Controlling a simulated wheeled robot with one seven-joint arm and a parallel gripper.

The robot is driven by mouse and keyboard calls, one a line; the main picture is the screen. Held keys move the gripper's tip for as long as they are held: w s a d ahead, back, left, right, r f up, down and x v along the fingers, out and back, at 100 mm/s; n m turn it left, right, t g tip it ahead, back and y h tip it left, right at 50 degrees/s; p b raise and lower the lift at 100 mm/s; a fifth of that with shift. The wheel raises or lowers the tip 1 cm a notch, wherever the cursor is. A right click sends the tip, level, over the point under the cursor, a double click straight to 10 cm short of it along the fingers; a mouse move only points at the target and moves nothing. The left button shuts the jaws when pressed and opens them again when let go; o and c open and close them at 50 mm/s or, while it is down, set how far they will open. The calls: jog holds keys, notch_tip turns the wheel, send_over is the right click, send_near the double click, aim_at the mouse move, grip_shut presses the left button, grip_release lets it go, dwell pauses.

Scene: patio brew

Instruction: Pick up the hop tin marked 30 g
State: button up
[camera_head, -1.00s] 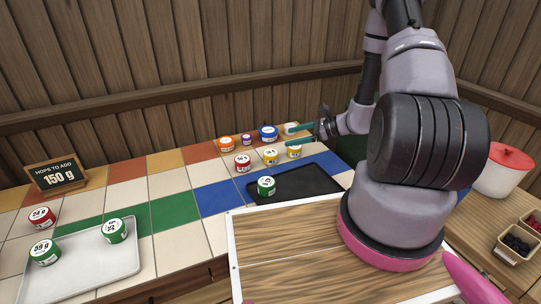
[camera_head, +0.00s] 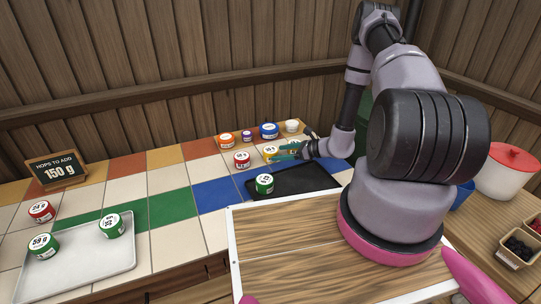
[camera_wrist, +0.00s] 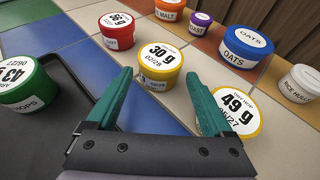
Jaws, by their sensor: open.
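The hop tin marked 30 g (camera_wrist: 160,62) is yellow with a white lid. In the wrist view it stands upright just ahead of my gripper (camera_wrist: 158,82), roughly midway between the two fingertips. My gripper is open, with nothing between its teal fingers. In the head view my gripper (camera_head: 285,151) is low over the tiles by the yellow tin (camera_head: 270,151), whose lid is partly covered by it. A second yellow tin, marked 49 g (camera_wrist: 232,112), stands close to the right finger.
A green 43 g tin (camera_wrist: 28,80) sits on the black tray (camera_head: 312,180). Orange, purple, blue and white tins stand behind. A grey tray (camera_head: 85,265) holds two green tins.

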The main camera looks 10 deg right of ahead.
aim_at(274, 154)
jog(key=x, duration=0.4)
jog(key=shift+f, duration=0.1)
jog(key=c, duration=1)
